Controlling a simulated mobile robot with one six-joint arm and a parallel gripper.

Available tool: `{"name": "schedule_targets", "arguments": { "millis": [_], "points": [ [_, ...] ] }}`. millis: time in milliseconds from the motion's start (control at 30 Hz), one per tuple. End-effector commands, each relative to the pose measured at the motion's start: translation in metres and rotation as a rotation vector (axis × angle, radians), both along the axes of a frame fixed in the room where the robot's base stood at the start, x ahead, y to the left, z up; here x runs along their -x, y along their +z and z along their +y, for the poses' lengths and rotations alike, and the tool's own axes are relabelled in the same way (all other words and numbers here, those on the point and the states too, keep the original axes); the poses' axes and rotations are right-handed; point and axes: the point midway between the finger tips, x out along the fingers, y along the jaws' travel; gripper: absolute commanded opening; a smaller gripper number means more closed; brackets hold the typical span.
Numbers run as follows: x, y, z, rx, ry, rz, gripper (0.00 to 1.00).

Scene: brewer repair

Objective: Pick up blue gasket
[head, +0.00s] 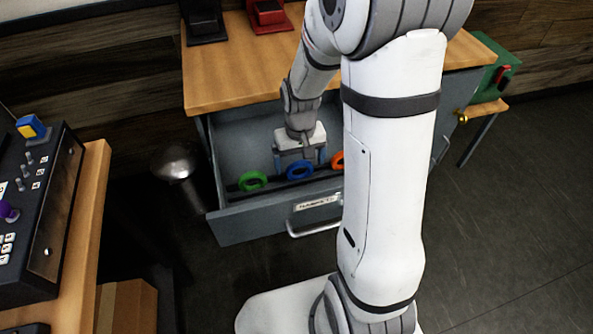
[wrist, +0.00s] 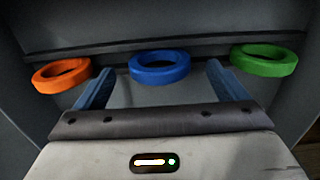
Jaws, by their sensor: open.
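The blue gasket (head: 299,170) is a ring in the open drawer, between the green gasket (head: 253,180) and the orange gasket (head: 337,160). In the wrist view the blue gasket (wrist: 159,67) lies centred just beyond the fingers, with the orange gasket (wrist: 62,75) to the left and the green gasket (wrist: 264,60) to the right. My gripper (head: 300,160) is inside the drawer, close to the blue gasket. In the wrist view my gripper (wrist: 160,85) is open and empty, its two blue fingers spread wider than the ring. Part of the orange gasket is hidden by my arm in the head view.
The grey drawer (head: 268,221) is pulled out under a wooden worktop (head: 222,75), its walls close around my gripper. A rounded metal object (head: 175,162) stands left of the drawer. A control panel (head: 40,215) sits on the left bench. Open floor lies to the right.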

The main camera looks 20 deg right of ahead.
Motion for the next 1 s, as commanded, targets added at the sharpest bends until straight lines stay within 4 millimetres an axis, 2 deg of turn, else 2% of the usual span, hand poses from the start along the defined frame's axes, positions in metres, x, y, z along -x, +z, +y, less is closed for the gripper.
{"name": "schedule_targets", "arguments": {
  "millis": [33,167,433,1000],
  "points": [
    [0.001,-0.01,-0.001,0.0,-0.001,0.004,0.93],
    [0.0,-0.024,-0.001,0.0,0.0,0.002,0.93],
    [0.0,-0.027,-0.001,0.0,-0.001,0.0,0.93],
    [0.0,-0.026,-0.001,0.0,-0.002,0.0,0.47]
  ]
}}
